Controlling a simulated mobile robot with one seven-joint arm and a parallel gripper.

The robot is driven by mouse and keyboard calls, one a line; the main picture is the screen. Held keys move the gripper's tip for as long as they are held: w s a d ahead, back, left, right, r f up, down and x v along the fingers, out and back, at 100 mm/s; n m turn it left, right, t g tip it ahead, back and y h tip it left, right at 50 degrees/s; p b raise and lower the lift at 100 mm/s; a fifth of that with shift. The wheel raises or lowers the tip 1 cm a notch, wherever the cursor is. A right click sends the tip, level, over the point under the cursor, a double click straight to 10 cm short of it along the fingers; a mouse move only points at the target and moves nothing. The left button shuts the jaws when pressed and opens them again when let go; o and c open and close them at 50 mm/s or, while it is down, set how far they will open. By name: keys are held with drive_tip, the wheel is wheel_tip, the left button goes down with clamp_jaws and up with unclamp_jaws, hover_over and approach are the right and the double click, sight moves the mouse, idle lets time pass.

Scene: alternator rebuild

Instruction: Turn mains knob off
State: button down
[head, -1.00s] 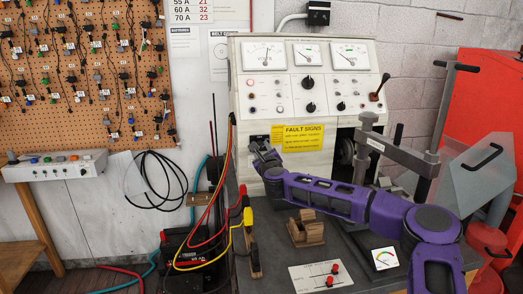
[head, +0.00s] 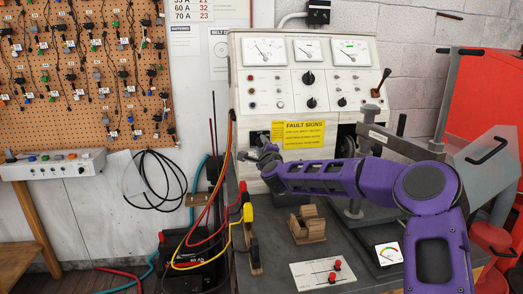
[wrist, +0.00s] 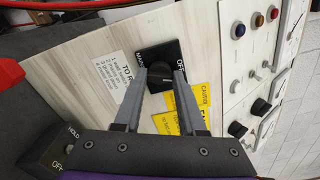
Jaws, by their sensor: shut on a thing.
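The mains knob (wrist: 160,79) is black and sits on a black plate (wrist: 158,54) on the pale front of the test bench (head: 345,70). The plate bears white lettering, with "OFF" readable at its right in the wrist view. My gripper (wrist: 161,76) has one grey finger on each side of the knob and is shut on it. In the head view my gripper (head: 262,158) is at the lower left of the bench front, and the knob is hidden. I cannot tell which mark the knob points to.
A yellow fault signs label (head: 298,134) is right of the gripper. Red and yellow cables (head: 212,205) hang just left of the bench. A wooden block (head: 307,224) and a small panel with red plugs (head: 323,272) lie on the dark worktop below my arm.

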drive_tip(key=shift+n+b, duration=0.35)
drive_tip(key=shift+n, duration=1.75)
drive_tip(key=shift+c, duration=2.4)
unclamp_jaws()
drive_tip(key=s+d, duration=0.1)
drive_tip(key=s, duration=0.7)
drive_tip(key=s+d, duration=0.2)
drive_tip(key=s, duration=0.7)
drive_tip(key=shift+d, duration=0.25)
drive_tip(key=shift+a, duration=0.1)
